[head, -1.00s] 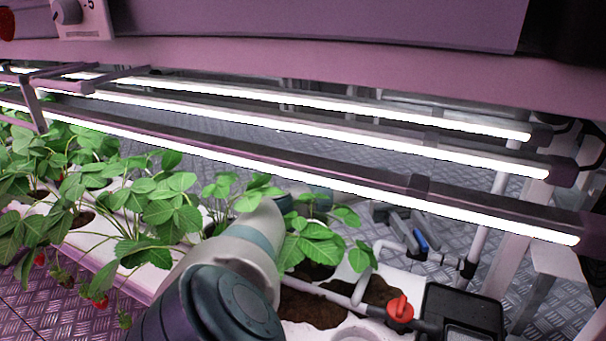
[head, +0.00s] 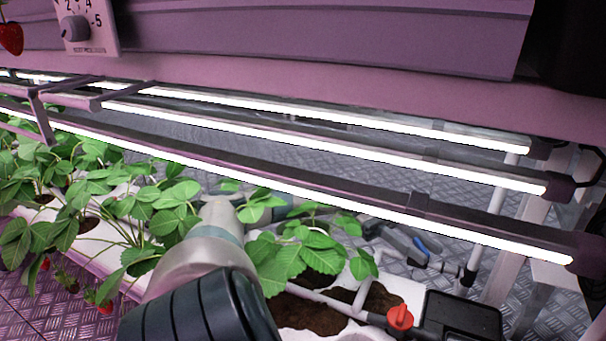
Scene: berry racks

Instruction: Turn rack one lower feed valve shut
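The red valve handle (head: 400,317) sits on the feed pipe at the lower right, beside a black box (head: 462,316). It is the only valve I see, low on the rack under the lights. My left arm comes in from the bottom and passes behind the strawberry leaves. My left gripper (head: 408,243), dark grey with a blue part, is beyond the plants, above and behind the valve in the picture, and apart from it. It is small and partly hidden, so its opening is unclear. My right gripper is not in view.
Strawberry plants (head: 165,210) stand in a white trough (head: 85,245) along the left. Long bright light bars (head: 330,190) cross above the plants and arm. A white upright pipe (head: 490,220) stands at the right. A dial panel (head: 90,28) is at the upper left.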

